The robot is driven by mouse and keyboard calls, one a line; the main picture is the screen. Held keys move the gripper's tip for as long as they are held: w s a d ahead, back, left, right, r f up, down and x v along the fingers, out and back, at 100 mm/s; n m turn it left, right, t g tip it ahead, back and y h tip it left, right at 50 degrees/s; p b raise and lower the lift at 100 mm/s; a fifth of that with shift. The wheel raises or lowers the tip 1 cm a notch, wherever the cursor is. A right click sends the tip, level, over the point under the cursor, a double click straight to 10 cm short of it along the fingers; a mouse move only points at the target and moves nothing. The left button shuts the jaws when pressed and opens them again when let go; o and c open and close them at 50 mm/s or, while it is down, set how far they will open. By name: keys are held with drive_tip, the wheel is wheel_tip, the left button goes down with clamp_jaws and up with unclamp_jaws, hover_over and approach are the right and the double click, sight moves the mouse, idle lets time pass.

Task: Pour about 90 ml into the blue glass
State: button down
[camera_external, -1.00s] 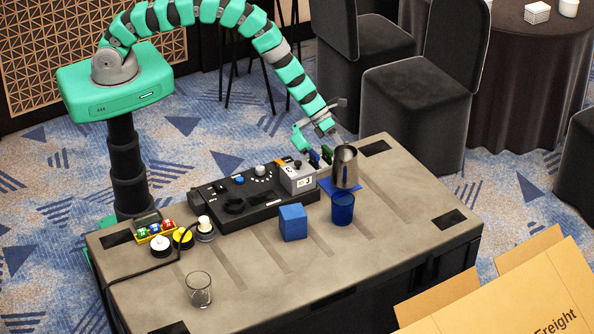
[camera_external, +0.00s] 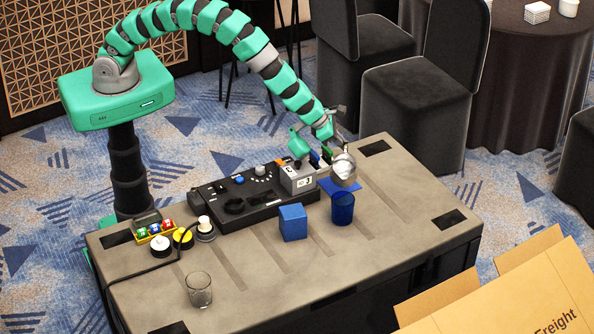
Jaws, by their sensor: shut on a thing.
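The blue glass (camera_external: 342,209) stands upright on the table, right of a blue cube. A steel pitcher (camera_external: 344,169) is held just above and behind the glass, tilted, with its mouth toward the camera side. My gripper (camera_external: 329,139) is shut on the pitcher from behind; the fingers are small and partly hidden by it. I cannot make out any liquid stream or the level in the glass. A clear glass (camera_external: 199,289) stands near the table's front left.
A blue cube (camera_external: 293,222) stands left of the blue glass. A black console (camera_external: 237,196) with a grey box (camera_external: 298,178) lies behind. Round buttons (camera_external: 182,238) sit at left. A cardboard box (camera_external: 520,290) is at lower right. The table's right part is clear.

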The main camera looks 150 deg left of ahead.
sight(344, 144)
drive_tip(key=shift+w+d+g+y, duration=0.35)
drive_tip(key=shift+g+y, duration=0.05)
drive_tip(key=shift+g, duration=0.1)
drive_tip(key=shift+w+d+r+m+g+y+p, duration=0.2)
drive_tip(key=shift+w+r+p, duration=0.1)
drive_tip(key=shift+r, duration=0.1)
drive_tip(key=shift+w+d+r+m+g+y+p, duration=0.1)
drive_tip(key=shift+w+r+m+g+p, duration=0.1)
drive_tip(key=shift+r+p, duration=0.15)
drive_tip(key=shift+w+d+r+g+y+p, duration=0.1)
drive_tip(key=shift+d+r+g+y+p, duration=0.15)
drive_tip(key=shift+r+p, duration=0.25)
drive_tip(key=shift+w+r+m+g+y+p, duration=0.2)
drive_tip(key=shift+r+m+g+y+p, duration=0.1)
drive_tip(key=shift+p, duration=0.25)
drive_tip(key=shift+w+r+g+y+p, duration=0.2)
drive_tip(key=shift+g+y+p, duration=0.05)
drive_tip(key=shift+p, duration=0.35)
drive_tip(key=shift+w+d, duration=0.2)
drive_tip(key=shift+w+d+m+g+p, duration=0.25)
drive_tip(key=shift+m+g+p, duration=0.05)
drive_tip(key=shift+g+p, duration=0.15)
drive_tip(key=shift+w+y, duration=0.1)
drive_tip(key=shift+y, duration=0.3)
drive_tip(key=shift+w+g, duration=0.15)
drive_tip(key=shift+g, duration=0.1)
